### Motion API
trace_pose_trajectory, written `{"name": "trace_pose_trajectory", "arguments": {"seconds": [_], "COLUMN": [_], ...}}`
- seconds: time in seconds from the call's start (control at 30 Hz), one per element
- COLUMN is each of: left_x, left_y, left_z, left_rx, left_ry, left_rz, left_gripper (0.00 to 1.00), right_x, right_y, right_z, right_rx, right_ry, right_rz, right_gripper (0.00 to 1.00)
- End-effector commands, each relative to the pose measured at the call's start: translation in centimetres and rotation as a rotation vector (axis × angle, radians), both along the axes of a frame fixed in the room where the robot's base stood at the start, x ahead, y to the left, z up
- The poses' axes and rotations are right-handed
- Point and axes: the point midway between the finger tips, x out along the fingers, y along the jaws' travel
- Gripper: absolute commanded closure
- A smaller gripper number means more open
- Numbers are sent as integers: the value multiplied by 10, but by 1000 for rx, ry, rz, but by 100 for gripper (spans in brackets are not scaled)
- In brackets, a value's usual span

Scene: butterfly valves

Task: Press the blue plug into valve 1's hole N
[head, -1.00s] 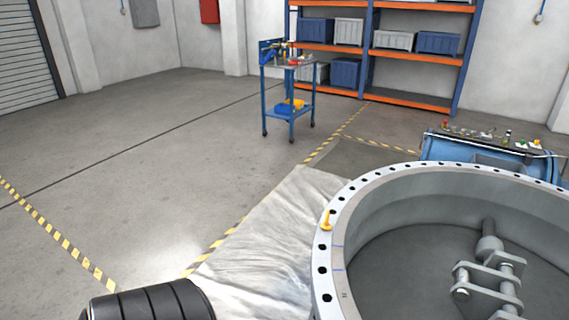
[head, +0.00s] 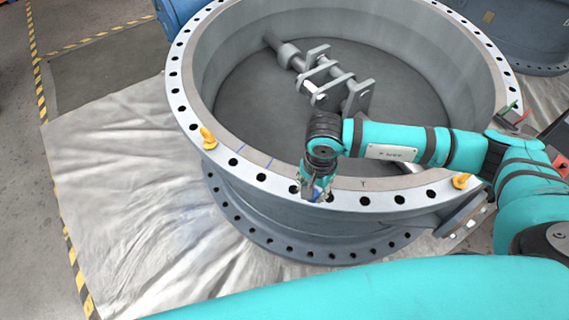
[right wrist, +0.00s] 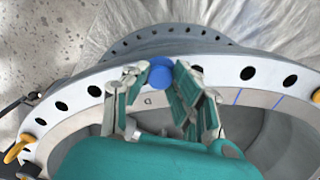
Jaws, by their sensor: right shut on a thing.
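The blue plug (right wrist: 160,72) sits between the fingers of my right gripper (right wrist: 161,84) in the right wrist view. In the head view the right gripper (head: 315,189) points down at the near flange of the big grey valve (head: 230,172), and only a bit of blue shows between its fingers. The gripper is shut on the plug. The plug is over the row of flange holes; whether it touches or enters a hole I cannot tell. A small letter mark on the flange (right wrist: 100,88) shows close below the plug in the right wrist view. My left gripper is out of view.
Yellow eyebolts stand on the flange at left (head: 208,138) and right (head: 461,181). A shaft with brackets (head: 335,80) lies inside the valve. A crumpled pale sheet (head: 120,190) covers the floor around it. Another blue valve (head: 530,40) is at the upper right.

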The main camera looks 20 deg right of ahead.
Motion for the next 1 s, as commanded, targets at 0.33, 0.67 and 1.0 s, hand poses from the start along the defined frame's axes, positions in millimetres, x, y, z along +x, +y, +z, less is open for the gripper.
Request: {"name": "trace_pose_trajectory", "arguments": {"seconds": [0.33,0.67,1.0], "left_x": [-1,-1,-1], "left_y": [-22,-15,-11], "left_z": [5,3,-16], "left_rx": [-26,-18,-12], "left_ry": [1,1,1], "left_rz": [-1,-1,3], "left_gripper": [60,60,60], "right_x": [53,65,65], "right_y": [25,31,31], "right_z": [10,9,-20], "right_rx": [-10,-12,-13], "right_ry": [-9,-10,-11], "right_rz": [-846,-1074,-1071], "right_gripper": [91,91,91]}}
